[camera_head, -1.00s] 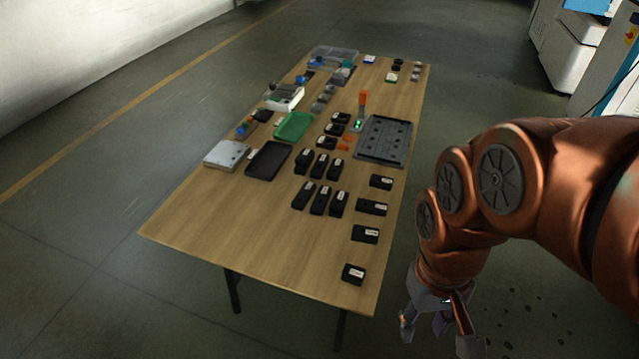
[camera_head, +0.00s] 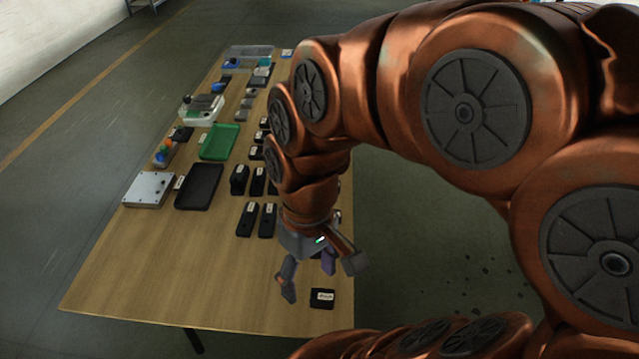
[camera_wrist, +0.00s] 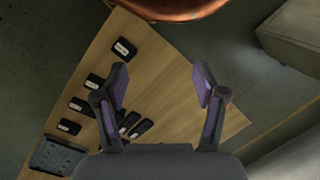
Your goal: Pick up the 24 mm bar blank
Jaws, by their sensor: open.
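Several black blocks with white labels lie on the wooden table (camera_head: 130,262). The labels are too small to read, so I cannot tell which block is the 24 mm bar blank. One block (camera_head: 322,298) lies alone near the table's near right corner; what looks like the same block (camera_wrist: 124,48) shows in the wrist view, left of the fingers. My gripper (camera_head: 318,275) is above the table's near right part, open and empty. In the wrist view its two purple-padded fingers (camera_wrist: 162,84) are spread over bare wood. My arm hides much of the right table side in the head view.
A black tray (camera_head: 199,187), a green tray (camera_head: 219,141) and a grey plate (camera_head: 149,189) lie farther along the table. A dark grey rack (camera_wrist: 52,157) shows in the wrist view. The table's near left part is clear.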

